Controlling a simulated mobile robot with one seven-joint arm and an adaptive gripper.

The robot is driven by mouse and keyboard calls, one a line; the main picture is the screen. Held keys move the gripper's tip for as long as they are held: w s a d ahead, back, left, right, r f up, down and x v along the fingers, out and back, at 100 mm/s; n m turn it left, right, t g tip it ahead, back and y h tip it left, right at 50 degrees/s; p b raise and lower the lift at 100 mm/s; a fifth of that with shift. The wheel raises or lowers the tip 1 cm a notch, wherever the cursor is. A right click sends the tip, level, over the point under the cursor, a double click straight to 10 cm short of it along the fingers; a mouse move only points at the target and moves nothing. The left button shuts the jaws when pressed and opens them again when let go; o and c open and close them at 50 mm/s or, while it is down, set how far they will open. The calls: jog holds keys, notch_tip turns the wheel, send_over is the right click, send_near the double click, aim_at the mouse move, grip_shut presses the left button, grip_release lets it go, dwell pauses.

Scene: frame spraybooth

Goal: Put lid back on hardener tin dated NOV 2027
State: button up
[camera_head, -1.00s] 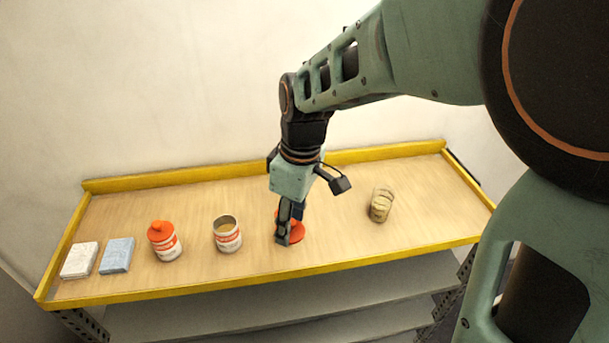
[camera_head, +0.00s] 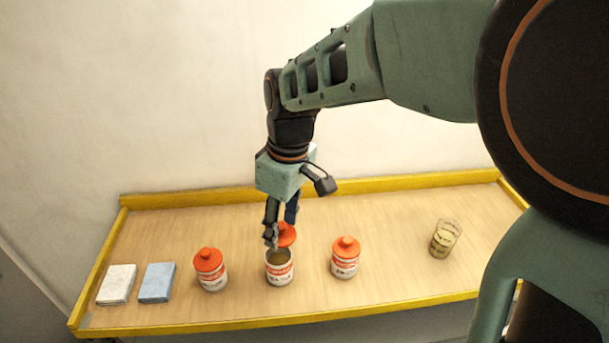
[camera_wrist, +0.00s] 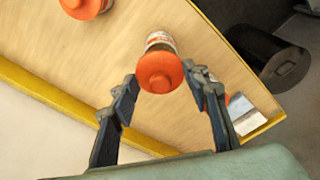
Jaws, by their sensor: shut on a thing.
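My gripper (camera_head: 281,228) is shut on an orange lid (camera_head: 287,235), which also shows between the fingers in the wrist view (camera_wrist: 160,73). The open tin (camera_head: 280,270), with a white and red label, stands upright in the middle of the row. Its mouth and yellowish-brown contents show in the head view. The lid is just above and behind its mouth there, apart from the rim. In the wrist view the lid covers the mouth and part of the tin (camera_wrist: 160,42). Lidded tins stand to its left (camera_head: 210,270) and right (camera_head: 345,260). The dates are too small to read.
A glass with yellowish contents (camera_head: 444,240) stands at the right. A white block (camera_head: 117,285) and a blue block (camera_head: 157,283) lie at the far left. A yellow rim (camera_head: 300,313) edges the wooden shelf.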

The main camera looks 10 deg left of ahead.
aim_at(279, 255)
jog(key=shift+w+a, duration=0.2)
jog(key=shift+a, duration=0.35)
jog(key=shift+f+b, duration=2.4)
jog(key=shift+f, duration=0.8)
jog(key=shift+f, duration=0.1)
jog(key=o, duration=0.8)
jog(key=shift+o, duration=0.4)
jog(key=o, duration=0.4)
